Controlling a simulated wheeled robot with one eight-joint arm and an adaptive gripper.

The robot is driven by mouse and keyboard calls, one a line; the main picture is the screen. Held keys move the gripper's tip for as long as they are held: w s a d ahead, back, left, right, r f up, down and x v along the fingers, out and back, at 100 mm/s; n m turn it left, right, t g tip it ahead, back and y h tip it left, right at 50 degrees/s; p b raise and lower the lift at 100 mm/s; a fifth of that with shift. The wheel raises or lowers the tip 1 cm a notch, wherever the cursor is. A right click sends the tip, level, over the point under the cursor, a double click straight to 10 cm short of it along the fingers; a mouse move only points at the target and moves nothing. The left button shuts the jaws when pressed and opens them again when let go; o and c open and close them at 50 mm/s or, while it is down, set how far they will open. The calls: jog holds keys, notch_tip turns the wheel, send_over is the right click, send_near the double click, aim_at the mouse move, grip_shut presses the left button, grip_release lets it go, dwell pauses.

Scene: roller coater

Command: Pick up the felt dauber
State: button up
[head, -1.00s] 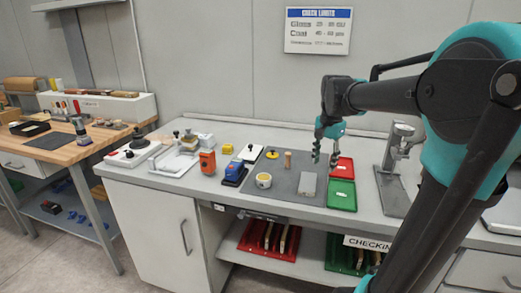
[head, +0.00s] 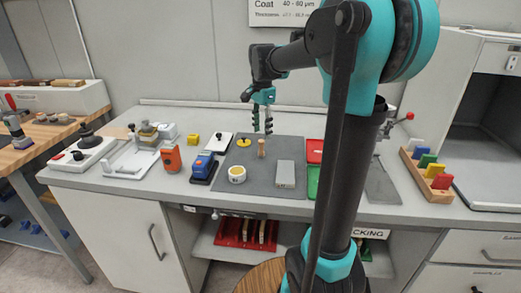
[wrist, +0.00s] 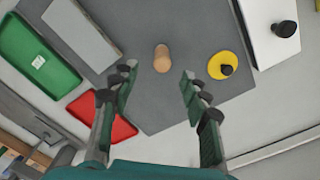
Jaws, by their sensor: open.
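A small upright tan wooden cylinder (head: 261,147), which looks like the felt dauber, stands on the grey mat (head: 237,186). It also shows in the wrist view (wrist: 162,58), just beyond the fingertips and between their lines. Any felt on it cannot be made out. My gripper (head: 262,127) is above the cylinder, fingers pointing down. In the wrist view my gripper (wrist: 157,80) is open and empty, with a wide gap between its fingers.
Near the cylinder are a yellow disc with a black knob (head: 243,142), a round tub (head: 237,174), a grey block (head: 286,174), a red tray (wrist: 100,118) and a green tray (wrist: 36,55). Bare mat surrounds the cylinder.

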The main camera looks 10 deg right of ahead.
aim_at(262, 146)
jog(key=shift+w+f, duration=0.1)
jog(key=shift+f, duration=4.25)
grip_shut()
